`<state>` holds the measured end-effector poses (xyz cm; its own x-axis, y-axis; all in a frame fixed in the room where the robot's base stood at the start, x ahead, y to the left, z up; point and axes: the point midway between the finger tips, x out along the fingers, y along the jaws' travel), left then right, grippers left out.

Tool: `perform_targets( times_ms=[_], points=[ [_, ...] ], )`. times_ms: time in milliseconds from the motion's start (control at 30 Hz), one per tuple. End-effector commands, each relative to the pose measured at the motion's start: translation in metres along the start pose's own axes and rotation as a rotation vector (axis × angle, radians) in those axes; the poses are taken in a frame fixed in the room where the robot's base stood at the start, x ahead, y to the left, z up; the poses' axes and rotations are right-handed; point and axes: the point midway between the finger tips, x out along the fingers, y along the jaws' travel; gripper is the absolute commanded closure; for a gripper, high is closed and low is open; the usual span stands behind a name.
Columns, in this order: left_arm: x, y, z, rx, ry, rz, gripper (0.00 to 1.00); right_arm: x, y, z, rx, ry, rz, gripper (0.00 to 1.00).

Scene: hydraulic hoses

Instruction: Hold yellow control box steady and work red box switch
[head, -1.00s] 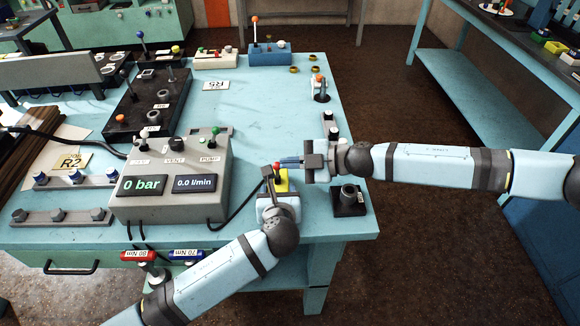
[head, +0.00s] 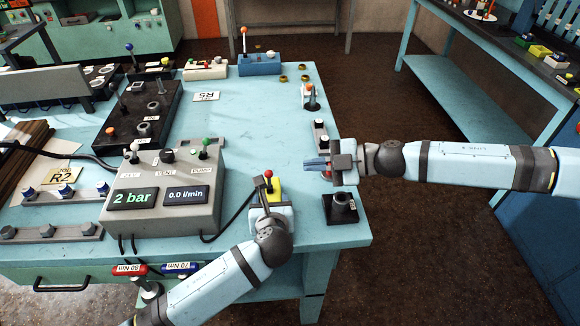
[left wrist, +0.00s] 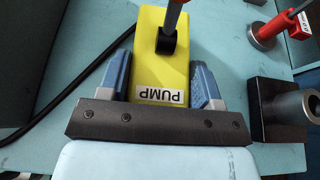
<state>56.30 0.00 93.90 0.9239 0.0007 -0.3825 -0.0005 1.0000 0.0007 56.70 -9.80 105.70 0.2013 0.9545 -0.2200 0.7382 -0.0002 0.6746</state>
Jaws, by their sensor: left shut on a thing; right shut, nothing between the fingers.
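The yellow control box (head: 275,186) sits on the blue bench near its front right corner. In the left wrist view the yellow box (left wrist: 160,68) has a PUMP label, upside down, and a red-ended lever (left wrist: 172,22) on a black pivot. The red knob (head: 268,174) of that lever shows in the head view. My left gripper (left wrist: 160,80) is shut on the yellow box, one blue finger on each side; it also shows in the head view (head: 267,193). My right gripper (head: 308,165) is shut and empty, right of the lever and apart from it.
A grey console (head: 165,222) left of the yellow box reads 2 bar and 0.0 l/min. A black cable (head: 228,222) runs between them. A black block with a grey cylinder (head: 341,208) stands to the right. Red and blue tools (head: 130,270) are at the front edge.

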Motion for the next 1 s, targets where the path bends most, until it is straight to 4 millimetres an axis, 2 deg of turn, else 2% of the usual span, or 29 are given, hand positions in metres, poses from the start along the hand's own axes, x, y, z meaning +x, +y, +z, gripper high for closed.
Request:
perform_targets(
  times_ms=[33,100,300,767,800,900,1000],
  points=[
    [0.000,0.000,0.000,0.000,0.000,0.000,0.69,-0.012,0.001,0.001,0.000,-0.003,0.002,1.00],
    [0.000,0.000,0.000,0.000,0.000,0.000,0.69,-0.024,0.001,0.001,0.000,-0.002,0.001,1.00],
    [0.000,0.000,0.000,0.000,0.000,0.000,0.69,-0.044,0.002,0.000,-0.001,0.000,0.000,1.00],
    [0.000,0.000,0.000,0.000,0.000,0.000,0.69,-0.048,0.002,0.000,-0.001,0.001,0.000,1.00],
    [0.000,0.000,0.000,0.000,0.000,0.000,0.33,-0.048,0.002,0.000,-0.001,0.001,0.000,1.00],
    [0.000,0.000,0.000,0.000,0.000,0.000,0.12,-0.048,0.002,0.000,0.000,0.001,0.000,1.00],
    [0.000,0.000,0.000,0.000,0.000,0.000,0.12,-0.048,0.002,0.000,-0.001,0.001,0.000,1.00]
  ],
)
